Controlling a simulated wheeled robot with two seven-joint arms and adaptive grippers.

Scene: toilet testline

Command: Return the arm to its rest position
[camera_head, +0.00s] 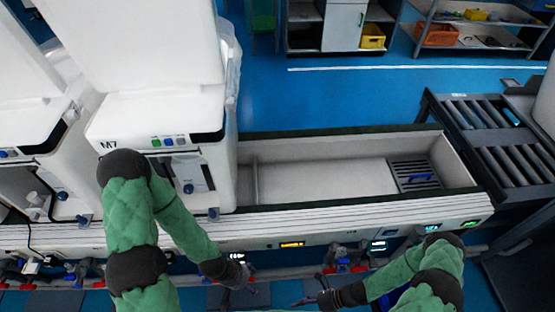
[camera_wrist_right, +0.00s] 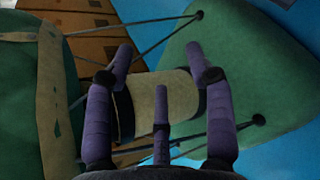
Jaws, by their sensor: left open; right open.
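My left arm, in a green sleeve with black joints, reaches in from the lower left of the head view. Its gripper (camera_head: 256,287) is open and empty, low in front of the testline's white front rail (camera_head: 300,233). My right arm, also green-sleeved, comes in at the lower right with its elbow bent. The right gripper (camera_head: 308,293) points left, close to the left one and apart from it. In the right wrist view the right gripper (camera_wrist_right: 163,72) has its purple fingers spread with nothing gripped. Green panels and a pale cylinder show behind the fingers there.
A white toilet test unit marked M7 (camera_head: 160,120) stands behind my left arm. An open trough (camera_head: 320,180) lies right of it, and a roller conveyor (camera_head: 490,130) at the far right. Pipes with red and blue valves (camera_head: 345,265) run below the rail, near both grippers.

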